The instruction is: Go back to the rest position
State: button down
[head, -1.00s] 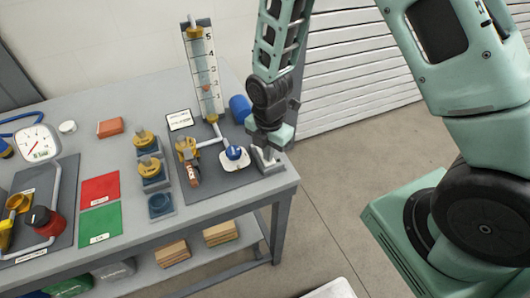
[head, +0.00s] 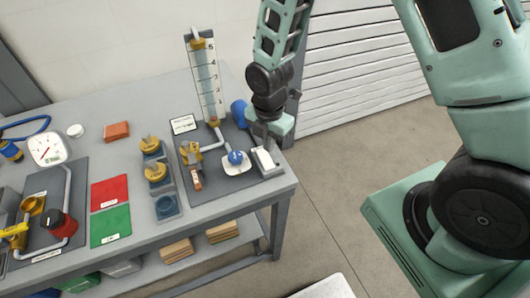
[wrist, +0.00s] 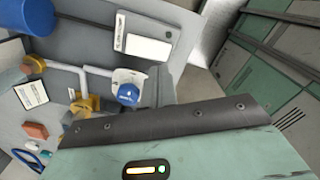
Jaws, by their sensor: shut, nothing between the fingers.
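In the head view the blue knob (head: 235,157) sits on a white plate to the left of my gripper. I cannot tell whether the fingers touch the block.
A tall scaled tube (head: 207,85) and a blue cylinder (head: 240,112) stand close behind and left of my gripper. The floor right of the bench (head: 345,185) is clear.

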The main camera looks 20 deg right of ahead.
jog(key=shift+r, duration=0.45)
jog(key=s+a+r+m+b, duration=0.2)
jog(key=s+a+r+m, duration=0.1)
jog(key=s+r+m, duration=0.4)
jog(key=s+a+r+m+b, duration=0.3)
jog(key=s+r+m, duration=0.4)
jog(key=s, duration=0.6)
jog(key=shift+a+r+m+y, duration=0.15)
jog(key=shift+r+m+y, duration=0.2)
jog(key=shift+m, duration=0.75)
